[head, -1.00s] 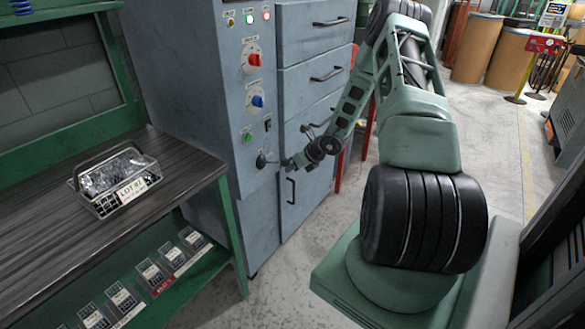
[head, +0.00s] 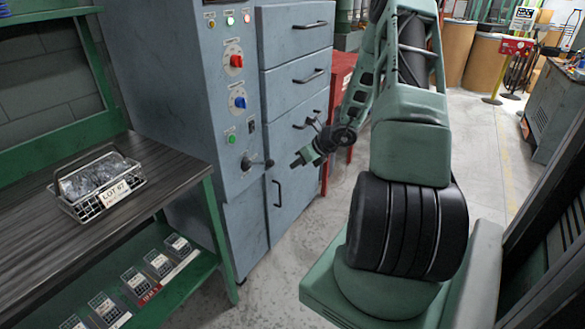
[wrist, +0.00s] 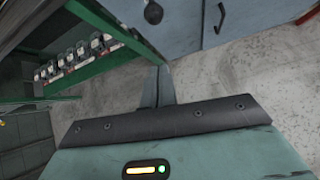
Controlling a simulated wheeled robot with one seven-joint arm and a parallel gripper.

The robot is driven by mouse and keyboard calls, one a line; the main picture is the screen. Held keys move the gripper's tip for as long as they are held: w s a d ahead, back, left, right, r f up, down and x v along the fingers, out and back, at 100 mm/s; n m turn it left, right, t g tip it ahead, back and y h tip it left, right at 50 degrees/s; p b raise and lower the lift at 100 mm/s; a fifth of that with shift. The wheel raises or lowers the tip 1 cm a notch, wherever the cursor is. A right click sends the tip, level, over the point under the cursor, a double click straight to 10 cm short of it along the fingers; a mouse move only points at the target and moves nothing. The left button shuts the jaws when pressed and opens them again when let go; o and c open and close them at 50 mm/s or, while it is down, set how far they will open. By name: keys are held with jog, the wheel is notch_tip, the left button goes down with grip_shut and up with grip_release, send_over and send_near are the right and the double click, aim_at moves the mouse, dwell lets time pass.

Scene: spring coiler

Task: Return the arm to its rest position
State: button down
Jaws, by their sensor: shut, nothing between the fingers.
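My arm is green and black and reaches from the right of the head view toward the grey-blue coiler cabinet. My gripper (head: 296,162) is shut and empty, in the air in front of the cabinet's drawers. A small gap separates it from the black-knobbed lever (head: 257,163) on the control panel. In the wrist view the grey gripper fingers (wrist: 157,86) are together, with nothing between them, above the floor. The gripper is small in the head view, so its fingers are hard to make out there.
A workbench (head: 150,160) stands at the left with a wire basket (head: 97,187) of small parts. Its green lower shelf (head: 195,274) holds several small bins. A red stand (head: 341,95) is behind my arm. Floor (head: 300,240) is clear between bench and base.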

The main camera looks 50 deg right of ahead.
dwell(0.6)
jog(key=w+a+r+n+g+y, duration=0.1)
jog(key=w+a+r+n+y, duration=0.15)
jog(key=a+n, duration=0.45)
jog(key=w+a+r+n+g+y, duration=0.1)
jog(key=a+r+n, duration=0.25)
jog(key=a, duration=0.75)
jog(key=w+a+r+n+g+y, duration=0.15)
jog(key=a+r+n, duration=0.3)
jog(key=a, duration=0.45)
jog(key=s+a+r+n+g, duration=0.2)
jog(key=s+a+n, duration=0.25)
jog(key=a, duration=0.25)
jog(key=s+a+r+n+g, duration=0.1)
jog(key=s+a+n+g, duration=0.15)
jog(key=a+n, duration=0.45)
jog(key=s+a+r+n+h, duration=0.2)
jog(key=s+a+n+h, duration=0.1)
jog(key=s+n, duration=0.6)
jog(key=s+a+r+n+h, duration=0.2)
jog(key=s+a+n, duration=0.4)
jog(key=s+n, duration=0.3)
jog(key=shift+s+a+r+h, duration=0.25)
jog(key=shift+s+h, duration=0.15)
